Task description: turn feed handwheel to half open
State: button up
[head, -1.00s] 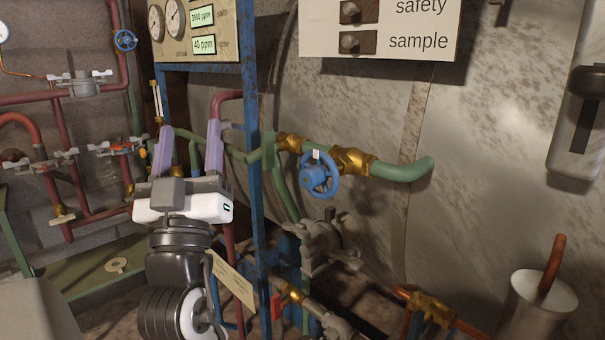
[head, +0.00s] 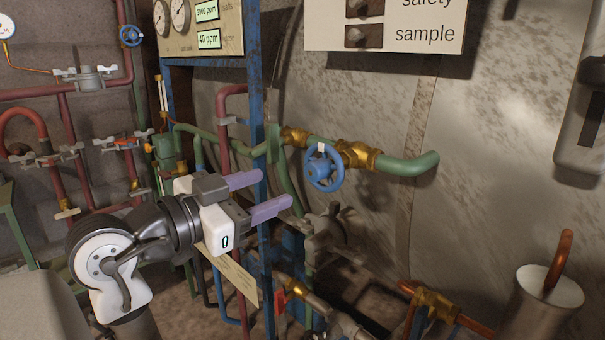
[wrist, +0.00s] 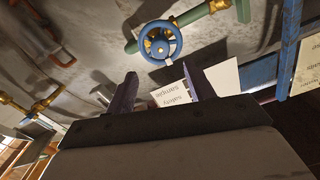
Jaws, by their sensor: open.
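The blue feed handwheel (head: 323,168) sits on a brass valve in a green pipe at the centre of the head view, with a white mark at its top rim. It also shows in the wrist view (wrist: 160,43), beyond the fingertips. My gripper (head: 276,193) is open and empty, with two purple fingers pointing right toward the wheel. The fingertips are apart from the wheel, to its left and slightly lower in the head view. In the wrist view my gripper (wrist: 157,82) has a clear gap between its fingers, and the wheel lies ahead of that gap.
A blue upright post (head: 262,100) stands behind my gripper. A grey flanged valve (head: 330,236) sits below the wheel. A sign reading "safety" and "sample" (head: 385,25) hangs above. A smaller blue handwheel (head: 130,36) is at upper left. A hanging tag (head: 232,276) is under my gripper.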

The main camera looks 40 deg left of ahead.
aim_at(311, 172)
jog(key=w, duration=0.8)
jog(key=shift+w+d+p, duration=0.3)
jog(key=shift+d+p, duration=0.05)
jog(key=c, duration=1)
jog(key=shift+o, duration=0.2)
jog(key=shift+n, duration=0.3)
